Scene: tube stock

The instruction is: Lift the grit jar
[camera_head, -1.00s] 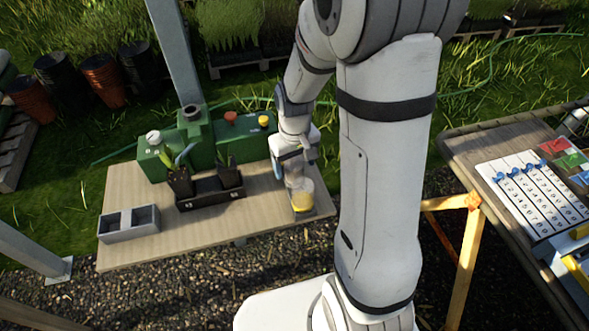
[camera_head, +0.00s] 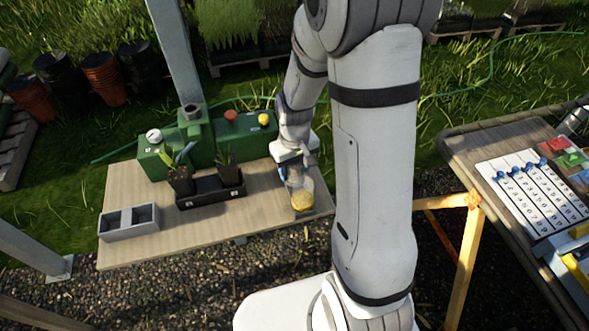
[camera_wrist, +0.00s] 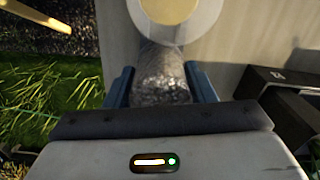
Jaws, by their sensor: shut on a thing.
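The grit jar (camera_wrist: 162,75) is a clear vessel with grey, grainy contents in the wrist view. My gripper (camera_wrist: 161,88) is shut on it, with one blue finger on each side. A round, pale-rimmed yellowish disc (camera_wrist: 168,10) shows beyond the jar's far end; I cannot tell whether it is part of the jar. In the head view my gripper (camera_head: 296,172) is over the right end of the wooden table, with the clear jar (camera_head: 300,185) at its fingers and yellow at the lower part. Whether the jar touches the table cannot be told.
On the table (camera_head: 145,243), a black tray (camera_head: 210,197) with potted plants stands to the left of my gripper. A grey divided box (camera_head: 128,228) is at the left end. Green equipment (camera_head: 215,140) lines the back. A second table (camera_head: 470,150) holds a numbered board.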

